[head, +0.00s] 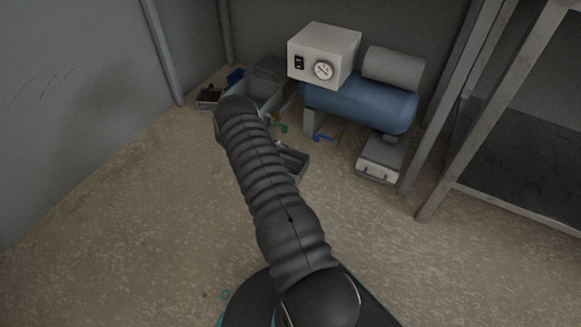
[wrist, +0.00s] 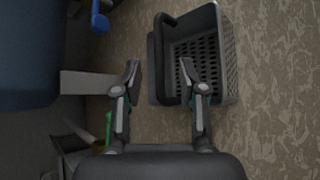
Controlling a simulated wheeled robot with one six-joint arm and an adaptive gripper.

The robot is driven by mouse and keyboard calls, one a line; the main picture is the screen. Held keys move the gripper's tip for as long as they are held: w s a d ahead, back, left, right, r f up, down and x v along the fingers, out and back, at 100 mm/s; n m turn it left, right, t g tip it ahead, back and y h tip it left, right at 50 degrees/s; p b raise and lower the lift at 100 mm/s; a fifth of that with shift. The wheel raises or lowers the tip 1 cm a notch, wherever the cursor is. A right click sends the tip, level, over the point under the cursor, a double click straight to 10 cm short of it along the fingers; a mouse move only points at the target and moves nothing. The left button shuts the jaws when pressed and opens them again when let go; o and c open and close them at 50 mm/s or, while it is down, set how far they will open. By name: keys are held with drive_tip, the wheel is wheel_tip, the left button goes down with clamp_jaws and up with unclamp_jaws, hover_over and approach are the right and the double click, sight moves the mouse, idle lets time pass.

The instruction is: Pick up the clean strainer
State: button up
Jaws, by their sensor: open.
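A dark grey basket strainer (wrist: 222,50) with a slotted bottom and a raised bar along its left side lies on the floor in the wrist view. It looks clean and empty. In the head view the strainer (head: 294,162) shows beside my arm, which partly hides it. My gripper (wrist: 160,70) is open and empty. In the wrist view its left fingertip is left of the strainer's left side, and its right fingertip overlaps the basket's inside. I cannot tell how far above the strainer the fingertips are.
A compressor with a blue tank (head: 345,105) and a white control box (head: 312,68) stands behind. A grey bin (head: 262,88) and a small dark tray (head: 208,97) are at the back left. A grey case (head: 378,165) and metal shelving (head: 445,190) are right. The left floor is clear.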

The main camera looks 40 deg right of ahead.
drive_tip(key=x, duration=0.3)
clamp_jaws()
drive_tip(key=shift+r, duration=0.15)
